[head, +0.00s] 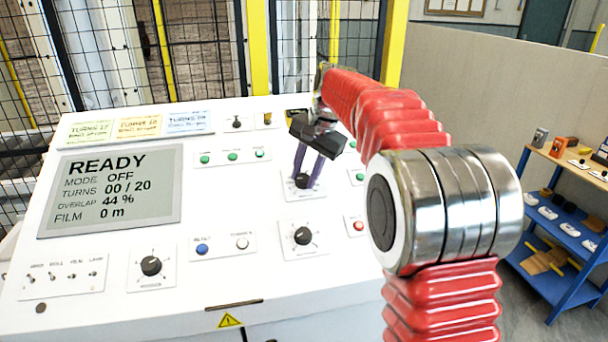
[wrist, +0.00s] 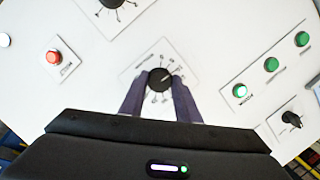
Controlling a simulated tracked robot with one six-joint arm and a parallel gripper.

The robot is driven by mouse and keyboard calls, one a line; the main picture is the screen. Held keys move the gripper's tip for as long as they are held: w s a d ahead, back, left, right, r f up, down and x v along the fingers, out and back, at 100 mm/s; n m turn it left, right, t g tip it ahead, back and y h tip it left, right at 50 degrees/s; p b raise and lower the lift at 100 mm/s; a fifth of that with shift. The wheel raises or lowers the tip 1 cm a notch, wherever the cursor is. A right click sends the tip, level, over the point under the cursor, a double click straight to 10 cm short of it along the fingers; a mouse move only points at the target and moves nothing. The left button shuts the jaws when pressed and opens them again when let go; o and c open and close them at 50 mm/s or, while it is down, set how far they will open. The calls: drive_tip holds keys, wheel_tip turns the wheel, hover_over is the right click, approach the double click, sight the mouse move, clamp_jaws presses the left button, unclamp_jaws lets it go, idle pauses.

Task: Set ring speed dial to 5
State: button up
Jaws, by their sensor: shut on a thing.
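My gripper (head: 307,179) reaches down to the sloping white control panel (head: 90,218) with its two purple fingers. The fingers are on either side of a black dial (head: 302,181) on a pale square plate. In the wrist view my gripper (wrist: 158,86) is shut on this black dial (wrist: 160,78), one finger at each side. Tick marks and small numbers ring the dial, but its label is too small to read. A pale pointer line on the dial seems to point up and right in the wrist view; the number it meets cannot be read.
Other black dials (head: 151,266) (head: 303,236) sit lower on the panel. A red button (wrist: 54,57) and green buttons (wrist: 271,65) flank the held dial. The screen (head: 110,190) reads READY, mode OFF, turns 00 / 20, overlap 44 %. A mesh fence (head: 100,60) stands behind.

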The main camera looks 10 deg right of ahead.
drive_tip(key=n, duration=0.4)
drive_tip(key=shift+f+g+h, duration=0.1)
drive_tip(key=shift+g+h, duration=0.2)
drive_tip(key=shift+h, duration=0.1)
drive_tip(key=o, duration=1)
drive_tip(key=v, duration=1.3)
drive_tip(key=shift+r, duration=0.35)
drive_tip(key=shift+w, duration=0.1)
